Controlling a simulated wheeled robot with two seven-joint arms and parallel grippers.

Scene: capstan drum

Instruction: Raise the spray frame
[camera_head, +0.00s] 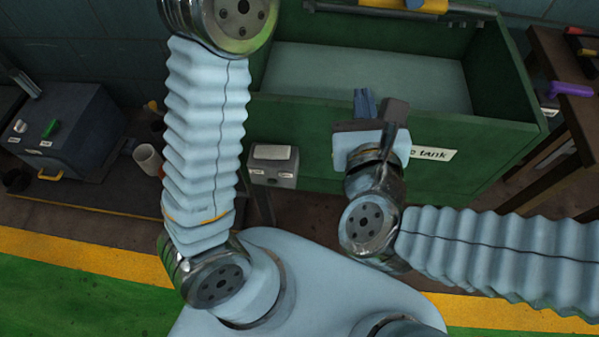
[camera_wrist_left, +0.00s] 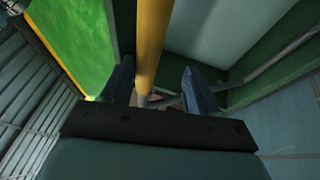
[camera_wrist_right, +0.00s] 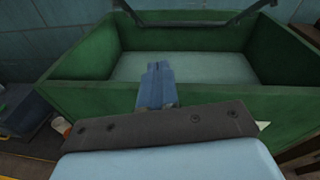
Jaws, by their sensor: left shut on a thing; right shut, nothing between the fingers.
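The tank (camera_head: 480,150) is a green open box with a pale inside and a partly hidden label on its front. A grey bar frame (camera_wrist_right: 190,18) spans the tank's far side in the right wrist view; it looks like the spray frame. In the left wrist view my left gripper (camera_wrist_left: 158,82) is shut on a yellow bar (camera_wrist_left: 152,40). The left gripper is outside the head view, beyond the top edge. My right gripper (camera_head: 365,103) is shut and empty in front of the tank; its closed blue fingers also show in the right wrist view (camera_wrist_right: 157,85).
A small grey box on a post (camera_head: 273,165) stands before the tank's left front. A grey cabinet (camera_head: 65,130) with a green knob stands at the left. A wooden table (camera_head: 560,75) with a purple-handled thing is at the right. Yellow-edged green floor lies nearest me.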

